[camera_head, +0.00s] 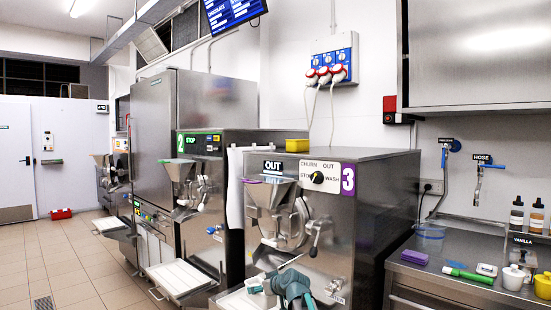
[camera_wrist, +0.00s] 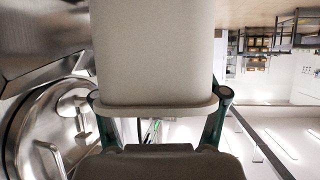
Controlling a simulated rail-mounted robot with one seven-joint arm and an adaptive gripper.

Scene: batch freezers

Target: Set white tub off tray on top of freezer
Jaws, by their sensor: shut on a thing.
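The white tub (camera_head: 255,285) is small in the head view, in front of freezer 3 and low, at the tray (camera_head: 234,302) under its spout. In the wrist view the off-white tub (camera_wrist: 152,50) fills the upper middle. My gripper (camera_head: 270,281) is at the tub's right side in the head view. In the wrist view my gripper (camera_wrist: 160,98) has its two fingers on either side of the tub's rim, shut on it. I cannot tell whether the tub touches the tray. Freezer 3 has a flat steel top (camera_head: 350,153).
A yellow block (camera_head: 297,145) sits at the back left of freezer 3's top; the rest is clear. The steel hopper (camera_head: 268,193) and door lever (camera_head: 315,240) stick out above my gripper. Freezer 2 (camera_head: 205,180) stands left, a cluttered counter (camera_head: 465,270) right.

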